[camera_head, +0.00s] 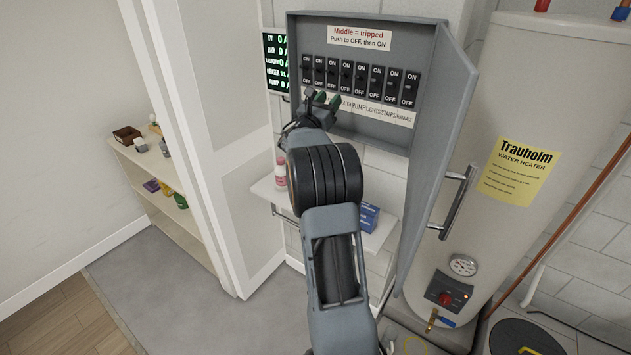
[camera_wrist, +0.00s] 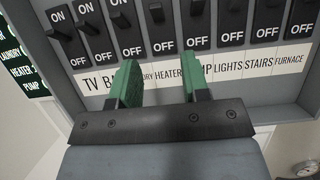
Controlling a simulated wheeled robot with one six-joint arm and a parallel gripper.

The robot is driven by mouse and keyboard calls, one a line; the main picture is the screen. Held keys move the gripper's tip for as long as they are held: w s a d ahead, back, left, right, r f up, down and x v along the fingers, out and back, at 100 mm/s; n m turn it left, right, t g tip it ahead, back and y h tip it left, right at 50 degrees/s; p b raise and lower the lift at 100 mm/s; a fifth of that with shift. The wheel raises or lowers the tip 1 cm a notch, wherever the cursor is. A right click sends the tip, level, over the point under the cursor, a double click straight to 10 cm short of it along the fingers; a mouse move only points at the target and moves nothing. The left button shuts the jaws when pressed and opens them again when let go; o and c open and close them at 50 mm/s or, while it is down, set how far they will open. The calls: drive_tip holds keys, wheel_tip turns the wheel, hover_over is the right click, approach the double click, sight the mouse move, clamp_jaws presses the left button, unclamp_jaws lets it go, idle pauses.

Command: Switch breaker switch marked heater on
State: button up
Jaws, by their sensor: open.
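The heater switch (camera_wrist: 158,24) is the fourth black switch from the left in the breaker row, above the HEATER label (camera_wrist: 167,77); in the head view it is in the middle of the row (camera_head: 346,78). In the head view my gripper (camera_head: 322,98) is at the panel's lower left and covers part of the label strip.
The grey breaker box (camera_head: 330,21) has its door (camera_head: 443,125) swung open to the right. A sign (camera_head: 359,38) reads "Middle = tripped, Push to OFF, then ON". A green-lettered display (camera_head: 277,62) is at left. A water heater (camera_head: 530,110) stands at right. A small shelf (camera_head: 375,234) is below.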

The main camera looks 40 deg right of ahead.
drive_tip(key=s+a+f+m+g+y+b, duration=0.4)
drive_tip(key=s+a+f+m+y, duration=0.4)
drive_tip(key=a, duration=0.7)
drive_tip(key=shift+s+f+m, duration=1)
drive_tip(key=shift+s+f, duration=0.85)
drive_tip(key=shift+f, duration=0.25)
drive_tip(key=s+a+f+m+y, duration=0.6)
drive_tip(key=a+f+m+y, duration=0.15)
drive_tip(key=a+f, duration=0.25)
drive_tip(key=s+a+m+t+y, duration=0.1)
drive_tip(key=s+a+y, duration=0.1)
drive_tip(key=a, duration=0.5)
drive_tip(key=s+a+m+t+y, duration=0.1)
drive_tip(key=s+a+m+y, duration=0.1)
drive_tip(key=a, duration=0.6)
drive_tip(key=shift+s+a+r+t+y, duration=0.15)
drive_tip(key=shift+s+r+t+y, duration=0.15)
drive_tip(key=shift+s+y, duration=0.65)
